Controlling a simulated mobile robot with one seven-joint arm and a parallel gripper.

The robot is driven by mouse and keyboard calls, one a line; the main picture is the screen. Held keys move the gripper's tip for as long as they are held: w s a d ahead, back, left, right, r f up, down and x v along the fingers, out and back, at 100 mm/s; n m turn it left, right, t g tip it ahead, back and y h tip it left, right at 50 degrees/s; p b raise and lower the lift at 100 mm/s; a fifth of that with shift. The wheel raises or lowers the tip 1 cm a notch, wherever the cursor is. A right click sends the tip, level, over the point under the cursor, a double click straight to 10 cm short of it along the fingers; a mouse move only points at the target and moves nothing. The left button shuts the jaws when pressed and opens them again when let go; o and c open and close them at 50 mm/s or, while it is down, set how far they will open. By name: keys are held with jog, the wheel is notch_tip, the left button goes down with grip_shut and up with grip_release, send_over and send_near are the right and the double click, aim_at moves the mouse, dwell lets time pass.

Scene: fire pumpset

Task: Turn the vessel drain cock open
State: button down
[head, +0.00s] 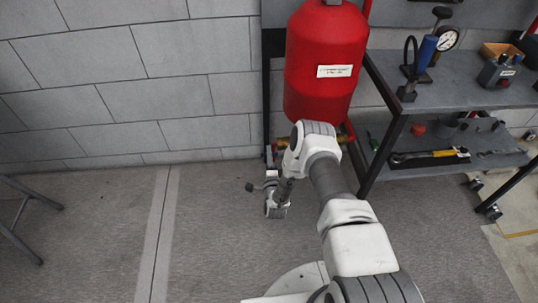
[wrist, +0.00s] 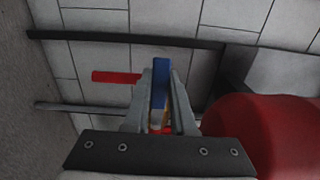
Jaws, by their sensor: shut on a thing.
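The red vessel (head: 325,60) stands upright against the block wall in the head view, with a white label on its front. Its rounded side (wrist: 285,130) fills the lower right of the wrist view. My gripper (wrist: 162,90) is shut on a narrow blue lever (wrist: 160,80), which lies between its two fingers below the vessel's level. A little brass colour shows at the lever's near end, but the cock body is mostly hidden by the gripper. A separate red bar (wrist: 115,76) lies left of the fingers. In the head view my wrist covers the fingertips and the lever.
A grey bench (head: 430,100) with a gauge (head: 446,38) and tools stands right of the vessel. Dark rails (wrist: 75,38) and the wall are behind the gripper. A stool (head: 20,215) stands at the left edge. The floor between is clear.

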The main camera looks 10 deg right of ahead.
jog(key=shift+w+r, duration=0.1)
jog(key=shift+r, duration=0.05)
jog(key=c, duration=0.7)
grip_release()
jog(key=shift+c, duration=0.2)
jog(key=s+p, duration=0.8)
jog(key=s, duration=0.9)
jog(key=shift+s+a+p, duration=0.25)
jog(key=shift+a+p, duration=0.05)
jog(key=shift+s, duration=0.1)
